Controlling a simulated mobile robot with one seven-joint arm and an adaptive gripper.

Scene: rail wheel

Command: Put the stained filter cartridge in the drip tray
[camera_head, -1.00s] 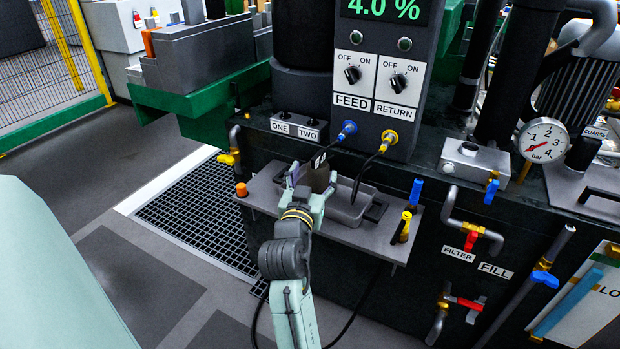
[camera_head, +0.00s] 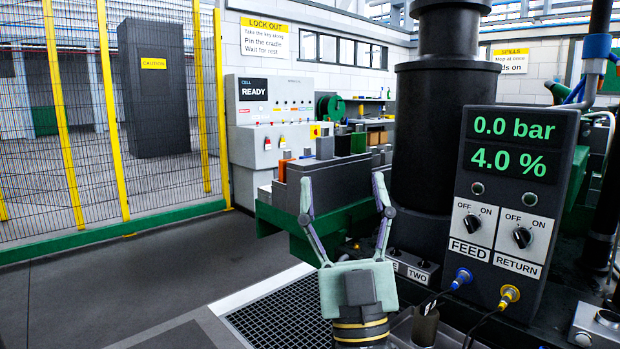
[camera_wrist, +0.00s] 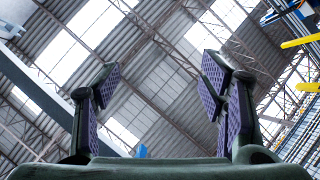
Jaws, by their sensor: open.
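My gripper (camera_head: 342,188) is raised with its fingers pointing up, spread wide and empty. In the wrist view its two purple-padded fingers (camera_wrist: 164,85) stand apart with only the roof between them. A dark brownish, round-sided piece (camera_head: 425,326) shows at the bottom of the head view, right of my wrist. I cannot tell whether it is the stained filter cartridge. The drip tray cannot be made out now; the lower edge of the picture cuts off that area.
The control panel (camera_head: 510,200) reads 0.0 bar and 4.0 %, with FEED and RETURN knobs below. Blue and yellow hose fittings (camera_head: 486,287) sit under it. A thick black column (camera_head: 436,130) stands behind. A floor grate (camera_head: 285,312) lies lower left. Yellow fencing (camera_head: 110,110) stands at far left.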

